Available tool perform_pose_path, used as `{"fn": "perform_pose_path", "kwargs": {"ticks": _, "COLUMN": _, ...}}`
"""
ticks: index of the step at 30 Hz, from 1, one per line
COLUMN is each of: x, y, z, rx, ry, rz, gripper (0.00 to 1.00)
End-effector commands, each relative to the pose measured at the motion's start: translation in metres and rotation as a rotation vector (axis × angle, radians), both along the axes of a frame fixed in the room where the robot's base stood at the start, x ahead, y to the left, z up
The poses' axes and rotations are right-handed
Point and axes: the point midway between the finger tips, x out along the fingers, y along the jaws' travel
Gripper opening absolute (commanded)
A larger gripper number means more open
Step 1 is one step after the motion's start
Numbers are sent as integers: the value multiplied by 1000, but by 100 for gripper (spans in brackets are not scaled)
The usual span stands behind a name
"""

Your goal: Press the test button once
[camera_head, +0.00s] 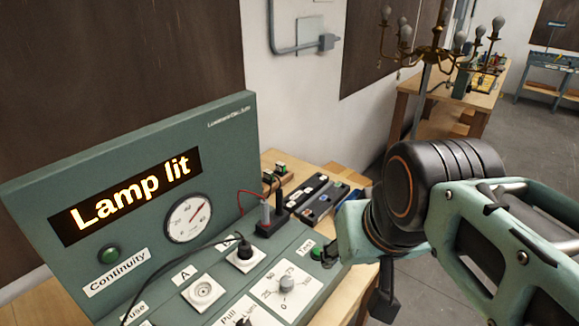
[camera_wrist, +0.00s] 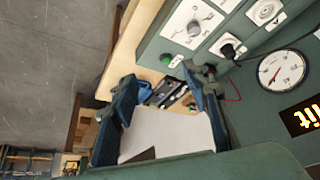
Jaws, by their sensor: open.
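The test button (camera_head: 317,254) is a small green button beside the "Test" label on the sloped green panel (camera_head: 225,275). It also shows in the wrist view (camera_wrist: 167,59), above the gap between the fingertips. My gripper (camera_head: 357,277) is open and empty at the panel's right end. One dark fingertip is close to the button in the head view; I cannot tell whether they touch. In the wrist view my gripper (camera_wrist: 163,88) has its two fingers spread apart. The display (camera_head: 130,197) on the upright board glows "Lamp lit".
A dial knob (camera_head: 286,284), a plugged-in black plug (camera_head: 244,251) and an empty round socket (camera_head: 203,292) are left of the button. A gauge (camera_head: 189,217) and a green "Continuity" lamp (camera_head: 108,256) are on the upright board. Dark trays (camera_head: 318,198) lie behind. A brass chandelier (camera_head: 437,50) hangs farther back.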

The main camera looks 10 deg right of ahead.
Motion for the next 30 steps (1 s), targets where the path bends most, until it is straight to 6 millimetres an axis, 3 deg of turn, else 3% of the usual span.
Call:
{"fn": "perform_pose_path", "kwargs": {"ticks": 1, "x": 0, "y": 0, "z": 0, "rx": 0, "ry": 0, "rz": 0, "gripper": 35}}
{"fn": "perform_pose_path", "kwargs": {"ticks": 11, "x": 0, "y": 0, "z": 0, "rx": 0, "ry": 0, "rz": 0, "gripper": 0}}
{"fn": "perform_pose_path", "kwargs": {"ticks": 30, "x": 0, "y": 0, "z": 0, "rx": 0, "ry": 0, "rz": 0, "gripper": 0}}
